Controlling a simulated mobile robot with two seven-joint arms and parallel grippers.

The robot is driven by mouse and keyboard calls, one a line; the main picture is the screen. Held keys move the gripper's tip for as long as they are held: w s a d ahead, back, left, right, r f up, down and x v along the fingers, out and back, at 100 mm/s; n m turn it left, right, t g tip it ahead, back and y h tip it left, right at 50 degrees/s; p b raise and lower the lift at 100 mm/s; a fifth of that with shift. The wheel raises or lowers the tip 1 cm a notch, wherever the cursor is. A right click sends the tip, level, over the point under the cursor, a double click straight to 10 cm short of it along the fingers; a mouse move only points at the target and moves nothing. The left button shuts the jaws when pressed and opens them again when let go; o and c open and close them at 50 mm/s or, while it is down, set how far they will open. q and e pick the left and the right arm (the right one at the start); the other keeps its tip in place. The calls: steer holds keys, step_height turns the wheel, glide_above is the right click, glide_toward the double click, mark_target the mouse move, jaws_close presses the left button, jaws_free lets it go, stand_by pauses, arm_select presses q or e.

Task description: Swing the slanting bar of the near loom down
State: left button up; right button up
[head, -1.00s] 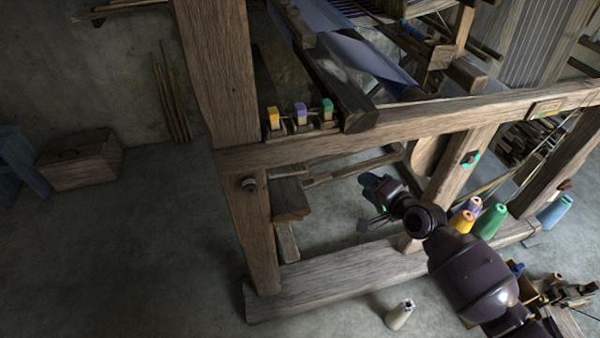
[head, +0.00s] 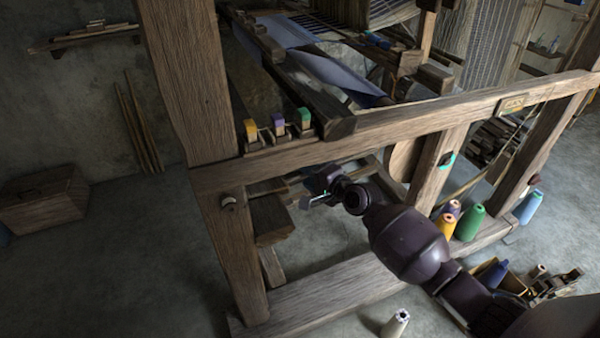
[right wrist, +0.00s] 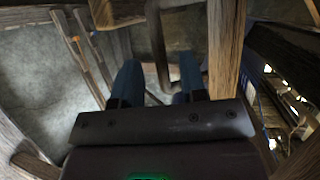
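The near loom (head: 400,125) is a heavy wooden frame with a thick post at the left and a long side rail. A dark slanting bar (head: 300,88) runs down inside the frame to the rail; I cannot tell if it is the task's bar. My right gripper (head: 308,199) is just below the rail, inside the frame opening, partly hidden by its own wrist. In the right wrist view its two blue fingers (right wrist: 160,82) stand apart with nothing seen held. Beyond them are a dark bent bar (right wrist: 158,45) and a wooden post (right wrist: 226,45). My left gripper is out of view.
Yellow, purple and green blocks (head: 278,126) sit on the rail. A green cone (head: 470,222) and other thread cones stand at the right on the lower beam. Floor left of the loom is open up to a wooden chest (head: 42,200).

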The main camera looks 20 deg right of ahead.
steer(key=shift+b+x, duration=0.3)
steer(key=shift+x, duration=1.3)
jaws_close()
